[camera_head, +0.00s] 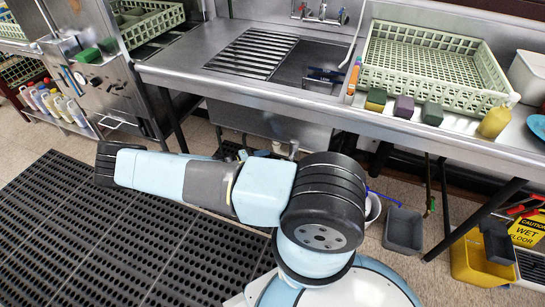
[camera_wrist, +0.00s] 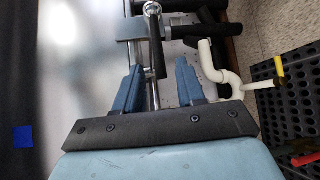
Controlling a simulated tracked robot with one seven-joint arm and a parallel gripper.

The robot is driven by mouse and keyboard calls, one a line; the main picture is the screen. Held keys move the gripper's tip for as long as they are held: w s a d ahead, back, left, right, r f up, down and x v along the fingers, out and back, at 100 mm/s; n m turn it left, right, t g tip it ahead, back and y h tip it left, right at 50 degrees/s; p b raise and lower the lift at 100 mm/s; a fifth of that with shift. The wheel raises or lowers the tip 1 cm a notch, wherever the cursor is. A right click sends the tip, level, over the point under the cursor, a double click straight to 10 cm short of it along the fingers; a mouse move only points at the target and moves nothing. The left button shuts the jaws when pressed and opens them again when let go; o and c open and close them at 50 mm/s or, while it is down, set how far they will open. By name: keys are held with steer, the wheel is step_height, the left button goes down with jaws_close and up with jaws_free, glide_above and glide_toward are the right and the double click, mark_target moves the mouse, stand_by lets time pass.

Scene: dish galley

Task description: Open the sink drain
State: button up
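The sink (camera_head: 313,62) is set in the steel counter in the head view, partly covered by a slatted panel (camera_head: 252,52). In the wrist view, a lever with a dark grip (camera_wrist: 156,58) hangs from a shiny round joint (camera_wrist: 152,9) under the sink; it looks like the drain handle. My gripper (camera_wrist: 159,66) is open, with blue fingers on either side of the lever's lower end in the picture. Gaps show on both sides, and I see no contact. I cannot tell the depth between them. The gripper is hidden in the head view.
A white curved pipe (camera_wrist: 216,62) stands close right of the fingers in the wrist view. A yellow handle (camera_wrist: 281,72) is farther right. In the head view, a grey bin (camera_head: 403,230) and a yellow bucket (camera_head: 470,262) stand right of my base. Black matting (camera_head: 75,235) covers the left floor.

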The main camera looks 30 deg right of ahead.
mark_target(275, 154)
steer(key=shift+s+d+f, duration=0.1)
steer(key=shift+d, duration=0.8)
steer(key=shift+s+d+f, duration=0.15)
steer(key=shift+d, duration=0.8)
steer(key=shift+s+d+f, duration=0.1)
steer(key=shift+d, duration=0.8)
steer(key=shift+c, duration=0.5)
jaws_close()
